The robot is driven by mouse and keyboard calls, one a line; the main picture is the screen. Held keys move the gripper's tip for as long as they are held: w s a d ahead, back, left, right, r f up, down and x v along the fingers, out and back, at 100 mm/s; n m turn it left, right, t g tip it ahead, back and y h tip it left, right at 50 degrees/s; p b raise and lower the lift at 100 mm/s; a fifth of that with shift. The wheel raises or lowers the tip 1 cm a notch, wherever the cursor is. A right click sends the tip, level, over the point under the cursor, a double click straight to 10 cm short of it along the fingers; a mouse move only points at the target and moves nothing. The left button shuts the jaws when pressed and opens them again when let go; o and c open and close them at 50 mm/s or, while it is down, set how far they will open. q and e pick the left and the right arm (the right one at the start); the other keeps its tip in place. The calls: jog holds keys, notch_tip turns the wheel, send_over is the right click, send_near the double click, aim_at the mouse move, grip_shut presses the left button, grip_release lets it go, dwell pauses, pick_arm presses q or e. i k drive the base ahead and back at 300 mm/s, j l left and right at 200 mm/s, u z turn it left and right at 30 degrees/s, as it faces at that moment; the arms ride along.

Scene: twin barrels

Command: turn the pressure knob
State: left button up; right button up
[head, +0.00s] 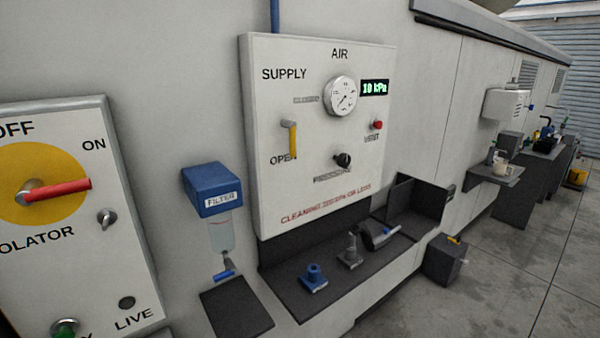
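The black pressure knob (343,160) sits low on the white air panel (265,170), just above the faint word PRESSURE. Above it are a round gauge (341,96) and a green digital readout (375,88) that reads 10 kPa. The yellow supply lever (290,138) hangs downward, with its end near the OPEN label. A red vent button (377,125) is to the right of the knob. Neither of my grippers shows in the head view.
A shelf (290,290) below the panel holds a blue fitting (314,278), a grey fitting (350,252) and a dark cylinder (378,237). A blue-topped filter (212,190) hangs left of the panel. An isolator panel (130,255) stands at far left. Open floor lies at right.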

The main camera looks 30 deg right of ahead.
aim_at(344, 159)
jog(key=z, duration=1.1)
